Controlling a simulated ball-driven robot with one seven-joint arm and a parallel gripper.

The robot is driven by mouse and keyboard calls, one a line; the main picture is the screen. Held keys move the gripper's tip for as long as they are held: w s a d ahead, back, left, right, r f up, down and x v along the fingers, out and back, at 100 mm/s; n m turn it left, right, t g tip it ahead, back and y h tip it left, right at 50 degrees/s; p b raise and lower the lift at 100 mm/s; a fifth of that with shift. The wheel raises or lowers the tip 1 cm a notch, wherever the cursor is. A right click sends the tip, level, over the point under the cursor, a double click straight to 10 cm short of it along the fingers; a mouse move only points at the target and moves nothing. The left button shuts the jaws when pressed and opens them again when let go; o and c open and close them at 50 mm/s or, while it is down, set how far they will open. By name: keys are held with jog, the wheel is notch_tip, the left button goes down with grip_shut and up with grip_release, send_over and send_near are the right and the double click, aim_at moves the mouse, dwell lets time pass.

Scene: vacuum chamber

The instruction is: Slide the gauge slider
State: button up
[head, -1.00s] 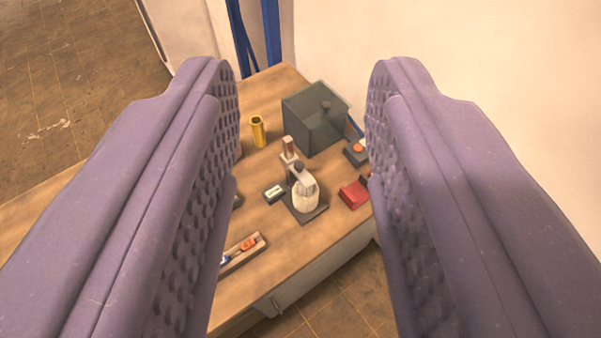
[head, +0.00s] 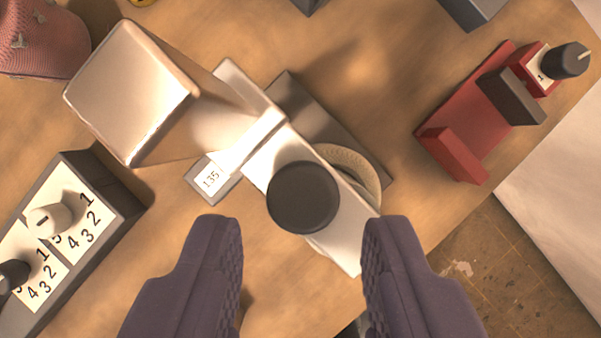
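My gripper (head: 302,238) is open, its two purple fingers apart at the bottom of the view. The pale metal arm of a bench device, topped by a round black knob (head: 303,197), shows between and just beyond the fingertips. I see no contact. Below the arm is a round ribbed part (head: 350,172), partly hidden. A small display reading 135 (head: 210,179) sits beside it. At the right is a red fixture (head: 478,125) with a dark block (head: 511,96) across it. I cannot tell for sure which part is the gauge slider.
A tall metal block (head: 132,90) rises at the upper left. A grey box with numbered dials (head: 72,232) stands at the lower left. A pink object (head: 40,40) is in the top left corner. The wooden table (head: 390,55) ends at the lower right, above the tiled floor.

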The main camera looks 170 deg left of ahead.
jog(key=shift+x, duration=1.4)
jog(key=shift+w, duration=0.1)
jog(key=shift+c, duration=0.2)
grip_shut()
jog(key=shift+r+p, duration=1)
jog(key=shift+r, duration=1.35)
jog(key=shift+w, duration=0.1)
jog(key=shift+o, duration=0.2)
grip_release()
